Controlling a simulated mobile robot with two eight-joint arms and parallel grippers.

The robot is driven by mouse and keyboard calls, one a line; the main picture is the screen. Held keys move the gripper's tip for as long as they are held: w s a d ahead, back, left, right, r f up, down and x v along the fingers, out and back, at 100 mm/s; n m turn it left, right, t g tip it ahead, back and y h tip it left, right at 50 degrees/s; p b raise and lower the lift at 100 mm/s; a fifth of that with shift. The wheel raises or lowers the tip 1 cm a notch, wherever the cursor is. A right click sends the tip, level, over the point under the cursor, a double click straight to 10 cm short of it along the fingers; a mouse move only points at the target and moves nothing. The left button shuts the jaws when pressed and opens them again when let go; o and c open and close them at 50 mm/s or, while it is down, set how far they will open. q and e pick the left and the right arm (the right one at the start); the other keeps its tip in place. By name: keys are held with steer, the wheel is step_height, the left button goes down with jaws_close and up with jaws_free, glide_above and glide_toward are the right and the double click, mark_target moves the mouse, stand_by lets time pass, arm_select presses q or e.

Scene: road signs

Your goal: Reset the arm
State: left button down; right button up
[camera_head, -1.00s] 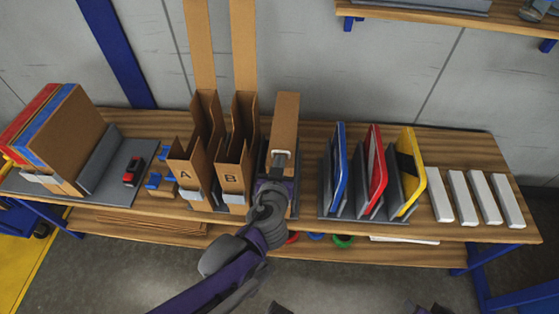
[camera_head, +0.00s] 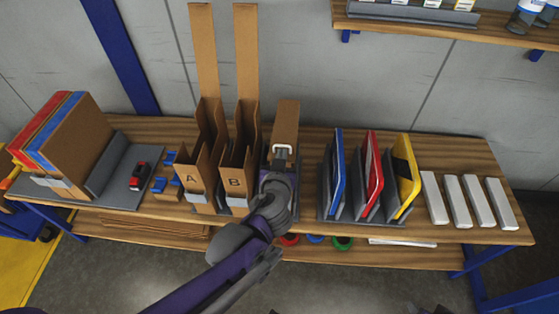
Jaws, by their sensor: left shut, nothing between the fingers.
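My left arm reaches in from the bottom left, and its gripper (camera_head: 282,150) is shut with nothing seen in it. The gripper is in front of a brown cardboard block (camera_head: 285,117) that stands right of the two boxes; I cannot tell whether they touch. The arm hides the lower part of the block's stand. Of my right arm, no gripper shows.
On the wooden bench (camera_head: 465,150) stand open cardboard boxes A (camera_head: 190,180) and B (camera_head: 235,182). Right of the gripper are blue (camera_head: 338,172), red (camera_head: 373,168) and yellow (camera_head: 405,180) signs in a rack, then several white blocks (camera_head: 458,200). Boards (camera_head: 75,140) stand at left.

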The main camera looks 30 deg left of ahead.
arm_select(q)
steer(key=s+d+f+b, duration=0.1)
steer(key=s+d+f, duration=0.2)
steer(key=s+f, duration=0.2)
steer(key=shift+s+d+f, duration=0.15)
steer(key=shift+s+d, duration=0.25)
steer(key=shift+s, duration=0.75)
steer(key=s+d+f+m+g+h+p, duration=0.1)
steer(key=s+d+m+g+h, duration=0.4)
steer(key=s+d+g+h, duration=0.1)
steer(key=shift+s+d+f+g, duration=0.2)
steer(key=shift+s+f+g, duration=0.1)
steer(key=shift+f+g, duration=0.1)
